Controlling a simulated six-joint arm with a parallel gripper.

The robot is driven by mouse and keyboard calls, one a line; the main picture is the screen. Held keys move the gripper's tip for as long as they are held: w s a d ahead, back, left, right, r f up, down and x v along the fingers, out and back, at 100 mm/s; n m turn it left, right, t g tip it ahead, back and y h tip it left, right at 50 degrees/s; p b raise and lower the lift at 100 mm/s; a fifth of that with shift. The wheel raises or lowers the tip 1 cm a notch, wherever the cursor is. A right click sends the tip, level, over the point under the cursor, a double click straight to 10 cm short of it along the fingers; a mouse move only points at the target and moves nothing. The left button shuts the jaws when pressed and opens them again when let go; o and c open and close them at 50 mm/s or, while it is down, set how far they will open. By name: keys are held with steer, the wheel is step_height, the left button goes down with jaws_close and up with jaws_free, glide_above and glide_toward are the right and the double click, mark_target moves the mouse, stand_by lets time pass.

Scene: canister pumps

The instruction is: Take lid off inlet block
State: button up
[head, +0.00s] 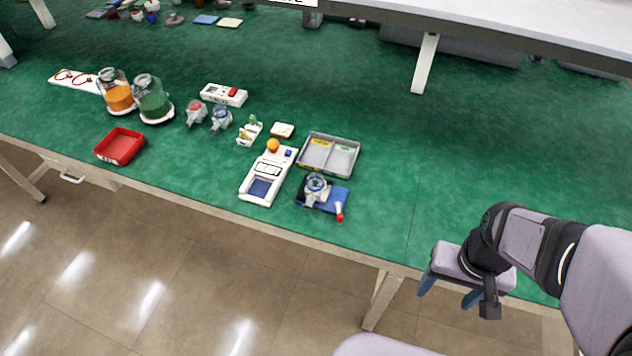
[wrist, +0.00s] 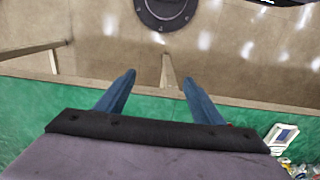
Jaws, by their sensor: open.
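My gripper (head: 447,296) hangs at the table's front edge on the right in the head view, open and empty, far from the small parts. Its two blue fingers are spread apart in the wrist view (wrist: 158,78), with floor beyond them. Two similar clear parts stand further left, one with a red top (head: 195,112) and one with a blue top (head: 221,119). I cannot tell for sure which part is the inlet block or its lid; they are too small.
A white device (head: 259,188) with an orange ball (head: 273,145) stands left of the mat, a grey two-part tray (head: 357,160) behind it. The green table is clear on the right.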

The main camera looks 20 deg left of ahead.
steer(key=shift+w, duration=0.1)
steer(key=w+a+r+m, duration=0.2)
steer(key=w+a+m, duration=0.45)
steer(key=w, duration=0.35)
steer(key=m+t+y+b, duration=0.1)
steer(key=m+b, duration=0.1)
steer(key=m, duration=1.9)
glide_toward(315, 178)
steer(key=shift+w+f+n, duration=0.15)
steer(key=shift+f+n, duration=0.1)
steer(key=shift+f, duration=0.15)
steer(key=shift+w+a+f+p, duration=0.15)
steer(key=shift+f+p, duration=0.7)
steer(key=shift+f, duration=1)
steer(key=shift+a+f+p, duration=0.15)
steer(key=shift+f+p, duration=0.65)
steer(key=shift+f, duration=1)
steer(key=c, duration=1.1)
